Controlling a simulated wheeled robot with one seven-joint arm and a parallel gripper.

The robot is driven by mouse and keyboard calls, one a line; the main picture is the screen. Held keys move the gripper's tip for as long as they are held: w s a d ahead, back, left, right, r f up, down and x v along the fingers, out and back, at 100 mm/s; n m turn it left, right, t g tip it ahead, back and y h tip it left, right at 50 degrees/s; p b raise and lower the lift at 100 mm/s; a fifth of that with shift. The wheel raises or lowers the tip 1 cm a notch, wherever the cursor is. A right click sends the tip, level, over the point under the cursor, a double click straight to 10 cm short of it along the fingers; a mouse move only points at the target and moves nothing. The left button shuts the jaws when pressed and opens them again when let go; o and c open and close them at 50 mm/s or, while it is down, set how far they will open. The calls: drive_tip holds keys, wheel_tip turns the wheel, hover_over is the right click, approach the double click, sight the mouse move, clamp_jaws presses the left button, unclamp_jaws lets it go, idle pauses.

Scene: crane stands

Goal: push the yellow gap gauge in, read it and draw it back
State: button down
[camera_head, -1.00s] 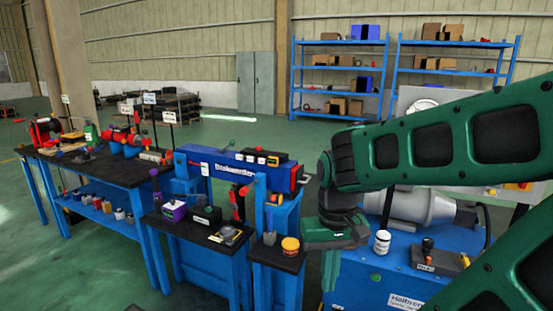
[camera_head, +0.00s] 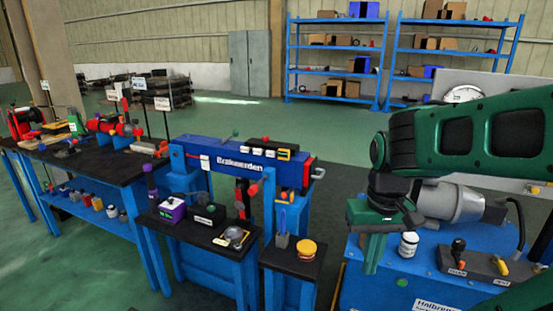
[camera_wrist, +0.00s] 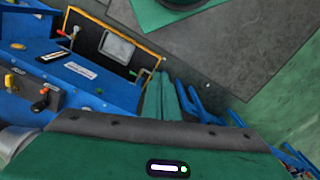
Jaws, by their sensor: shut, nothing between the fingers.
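My gripper (camera_head: 374,254) points down at the right of the head view, shut and empty, in front of the blue machine at right. Its green fingers also show in the wrist view (camera_wrist: 164,97), over the floor beside a blue cabinet. I cannot pick out the yellow gap gauge with certainty. A small yellow-edged item (camera_head: 231,238) lies on the dark stand top, left of my gripper and apart from it. The blue "Brakwarden" stand (camera_head: 245,160) rises behind it, with a red end at its right.
A yellow-topped tub (camera_head: 306,251) and a blue upright piece in a grey block (camera_head: 282,239) stand on a small dark table. A white jar (camera_head: 408,244) stands on the blue machine (camera_head: 385,285) close to my gripper. Green floor is open at the left.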

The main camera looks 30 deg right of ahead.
drive_tip(key=w+d+f+n+h, duration=0.2)
drive_tip(key=w+d+n, duration=0.25)
drive_tip(key=w, duration=0.35)
drive_tip(key=w+d+f+n+h, duration=0.2)
drive_tip(key=w+d+f+n, duration=0.1)
drive_tip(key=w+d, duration=0.3)
drive_tip(key=n+t+h, duration=1)
drive_tip(key=n+t, duration=0.1)
drive_tip(key=n, duration=1.3)
approach(283, 153)
drive_tip(key=x, duration=0.6)
drive_tip(key=shift+w+d, duration=0.15)
drive_tip(key=shift+w, duration=0.05)
drive_tip(key=shift+x, duration=0.75)
drive_tip(key=shift+r, duration=0.1)
drive_tip(key=shift+s, duration=0.1)
